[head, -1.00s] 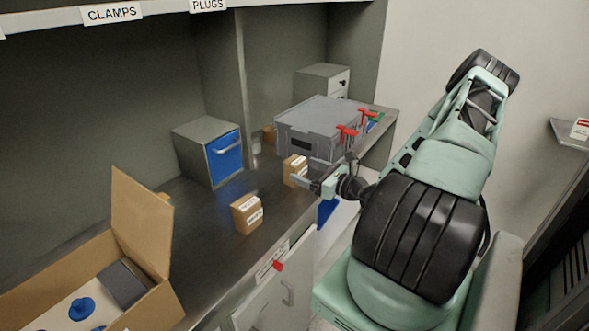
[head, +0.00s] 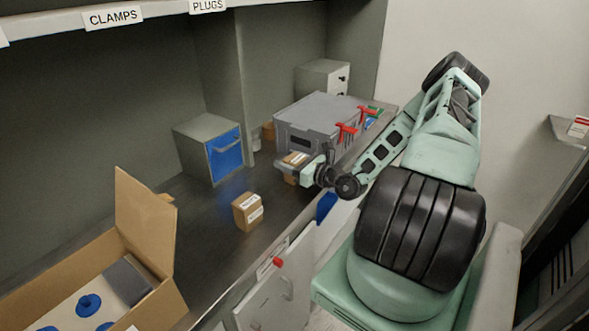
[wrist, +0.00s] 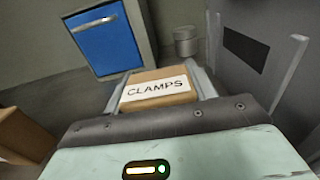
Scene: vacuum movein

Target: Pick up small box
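A small cardboard box with a white label (head: 292,178) stands on the dark counter in front of the grey crate. In the wrist view its label reads CLAMPS (wrist: 157,89). My gripper (head: 294,168) is at this box, with one finger on each side of it. In the wrist view my gripper (wrist: 161,86) looks open around the box, with narrow gaps near the finger bases; contact at the fingertips is hard to tell. A second small labelled box (head: 247,211) stands nearer on the counter, apart from my gripper.
A grey crate (head: 318,112) with red handles stands right behind the box. A blue-fronted drawer unit (head: 224,155) and a small grey can (wrist: 186,42) are nearby. An open cardboard carton (head: 146,225) fills the near left. The counter's front edge runs below my arm.

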